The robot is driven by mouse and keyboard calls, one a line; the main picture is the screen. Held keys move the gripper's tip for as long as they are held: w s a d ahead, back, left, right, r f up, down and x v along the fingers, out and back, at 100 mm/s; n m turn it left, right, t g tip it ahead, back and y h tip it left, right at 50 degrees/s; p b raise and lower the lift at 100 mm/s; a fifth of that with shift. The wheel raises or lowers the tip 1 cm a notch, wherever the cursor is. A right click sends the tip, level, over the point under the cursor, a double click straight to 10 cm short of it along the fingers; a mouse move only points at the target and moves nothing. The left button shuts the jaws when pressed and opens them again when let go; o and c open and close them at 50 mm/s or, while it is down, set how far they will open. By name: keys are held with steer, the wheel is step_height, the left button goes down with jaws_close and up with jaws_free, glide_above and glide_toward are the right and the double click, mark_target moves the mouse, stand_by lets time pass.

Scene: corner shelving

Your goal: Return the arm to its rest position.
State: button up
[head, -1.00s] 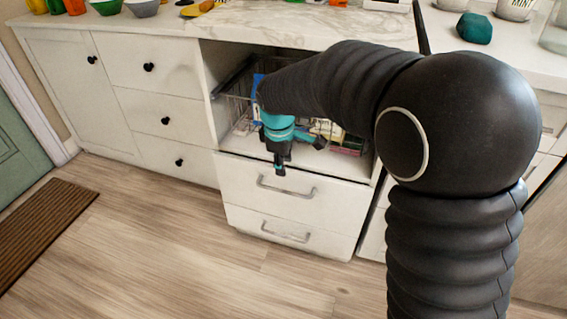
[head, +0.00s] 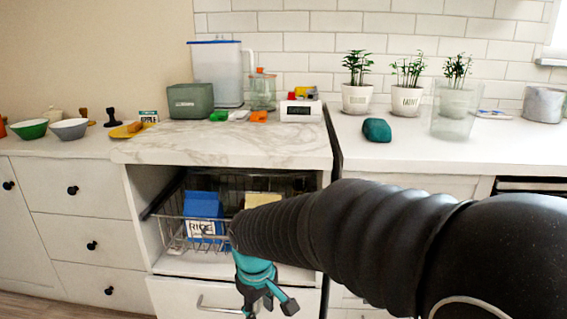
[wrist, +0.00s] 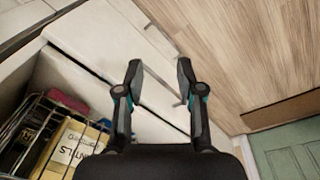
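My gripper (head: 267,297) is teal and black and hangs in front of the open cabinet bay, below the wire basket (head: 172,228). In the wrist view my gripper (wrist: 159,70) has its two fingers apart with nothing between them. Drawer fronts and wood floor show beyond the fingertips. My black ribbed arm reaches in from the right of the head view and hides part of the bay.
The basket holds a blue rice box (head: 203,212) and a yellow box (wrist: 75,148). A marble counter (head: 225,144) above carries a grey-green bin (head: 195,101) and small items. A teal lump (head: 377,130) and potted plants stand right. Drawer fronts lie close below my gripper.

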steer(key=s+d+r+m+t, duration=0.2)
steer(key=s+d+r+m, duration=0.2)
steer(key=s+d, duration=0.3)
steer(key=s+d+r+m+t, duration=0.2)
steer(key=s+d+r+m, duration=0.3)
steer(key=d, duration=0.9)
steer(key=shift+s+r, duration=0.2)
steer(key=shift+s, duration=1.05)
